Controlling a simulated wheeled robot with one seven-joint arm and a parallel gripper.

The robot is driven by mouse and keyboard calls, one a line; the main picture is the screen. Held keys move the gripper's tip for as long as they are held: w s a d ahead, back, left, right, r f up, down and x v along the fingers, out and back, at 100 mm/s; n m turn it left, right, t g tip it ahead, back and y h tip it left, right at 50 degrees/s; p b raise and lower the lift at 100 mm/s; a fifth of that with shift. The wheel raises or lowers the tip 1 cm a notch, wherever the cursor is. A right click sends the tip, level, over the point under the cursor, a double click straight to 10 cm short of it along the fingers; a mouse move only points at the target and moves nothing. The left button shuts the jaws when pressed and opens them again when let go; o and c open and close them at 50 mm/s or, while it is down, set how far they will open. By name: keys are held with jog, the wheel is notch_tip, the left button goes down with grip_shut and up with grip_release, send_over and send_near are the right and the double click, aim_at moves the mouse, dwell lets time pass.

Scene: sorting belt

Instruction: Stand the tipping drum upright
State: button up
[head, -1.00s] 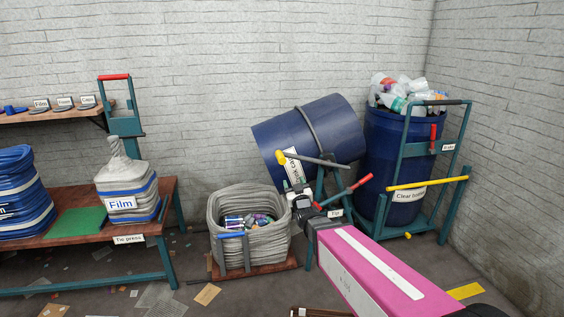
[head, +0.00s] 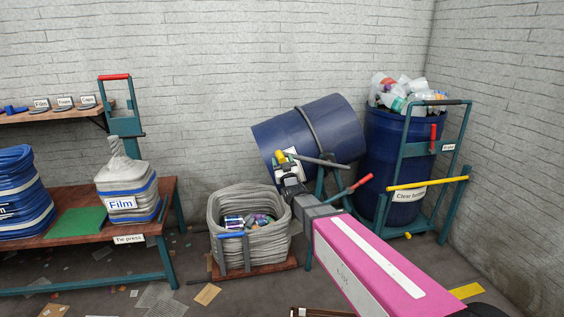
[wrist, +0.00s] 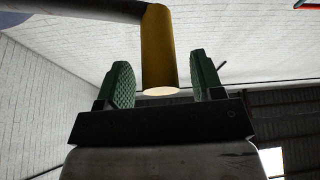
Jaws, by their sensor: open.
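The blue tipping drum (head: 328,128) lies tilted in its teal stand (head: 320,200), its mouth end low and to the left above a grey bag. A grey lever with a yellow grip (head: 279,156) sticks out in front of the drum. My gripper (head: 286,166) is at this yellow grip, partly covering the drum's label. In the wrist view the yellow grip (wrist: 158,50) stands between the two green-padded fingers of my gripper (wrist: 165,85), which are open with gaps on both sides. A red-ended lever (head: 361,182) is on the stand, to the right of my gripper.
The open grey bag (head: 254,243) of cans stands on a low wooden base below the drum. An upright blue drum (head: 384,155) full of clear bottles stands in a teal trolley (head: 463,180) at right. A bench (head: 160,205) is at left. Litter lies on the floor.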

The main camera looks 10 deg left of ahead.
jog(key=shift+w+a+r, duration=0.1)
jog(key=shift+w+r, duration=0.05)
jog(key=shift+w, duration=0.1)
